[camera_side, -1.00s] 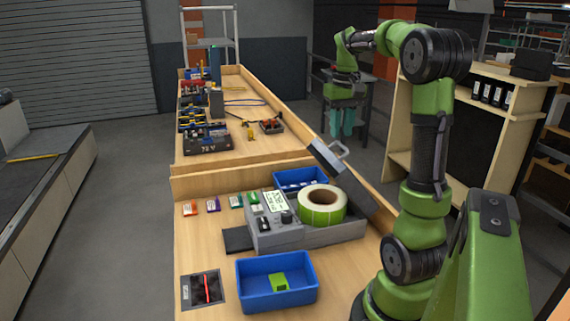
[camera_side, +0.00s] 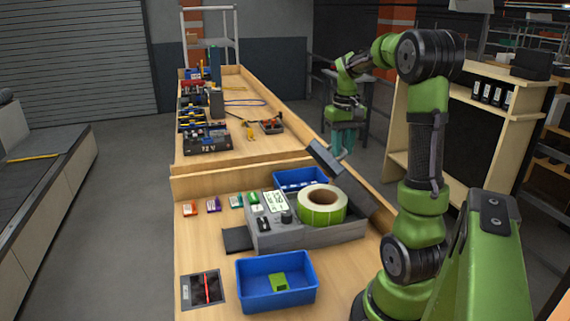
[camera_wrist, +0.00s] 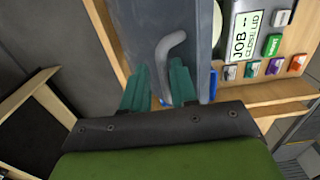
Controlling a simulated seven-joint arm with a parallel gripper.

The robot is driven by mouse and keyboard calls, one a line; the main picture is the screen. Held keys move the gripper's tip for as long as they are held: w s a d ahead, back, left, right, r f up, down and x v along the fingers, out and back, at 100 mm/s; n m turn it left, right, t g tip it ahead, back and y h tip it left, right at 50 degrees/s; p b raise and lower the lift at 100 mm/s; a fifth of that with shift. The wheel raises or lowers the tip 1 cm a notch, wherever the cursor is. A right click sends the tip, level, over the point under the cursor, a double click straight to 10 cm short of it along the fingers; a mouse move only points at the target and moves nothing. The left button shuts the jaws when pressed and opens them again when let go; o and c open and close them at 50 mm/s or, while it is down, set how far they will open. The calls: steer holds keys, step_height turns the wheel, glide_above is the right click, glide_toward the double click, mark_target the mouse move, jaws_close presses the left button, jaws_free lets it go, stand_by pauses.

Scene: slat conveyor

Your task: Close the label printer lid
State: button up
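The grey label printer (camera_side: 290,238) stands on the near bench with a white and green label roll (camera_side: 322,205) in it. Its dark grey lid (camera_side: 368,195) stands open, tilted back on the right side. In the wrist view the lid (camera_wrist: 135,25) fills the upper middle, and its bent grey handle (camera_wrist: 168,55) reaches down between my fingers. My gripper (camera_side: 343,142) is at the lid's upper edge. Its teal fingers (camera_wrist: 158,88) are apart, with a gap beside the handle; I cannot tell whether either touches it. The printer's display (camera_wrist: 246,35) reads "JOB – CLOSE LID".
A blue bin (camera_side: 250,296) with a green block is in front of the printer; another blue bin (camera_side: 293,180) is behind it. Small coloured boxes (camera_side: 213,205) lie at left. A wooden shelf (camera_side: 400,130) stands behind my arm. The bench has a raised wooden edge (camera_side: 240,170).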

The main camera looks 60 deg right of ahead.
mark_target(328, 152)
steer(key=shift+w+a+f, duration=0.5)
steer(key=shift+w+a, duration=0.25)
steer(key=shift+w+a+f, duration=0.5)
steer(key=shift+w+a, duration=0.2)
steer(key=shift+a, duration=0.05)
steer(key=shift+w+a+f, duration=1)
steer(key=shift+w+f, duration=0.05)
steer(key=shift+w+a+f, duration=0.3)
steer(key=shift+f, duration=0.25)
steer(key=shift+w+a+f, duration=0.3)
steer(key=shift+w+f, duration=0.05)
steer(key=shift+f, duration=0.15)
steer(key=shift+w+a+f, duration=0.3)
steer(key=shift+f, duration=0.35)
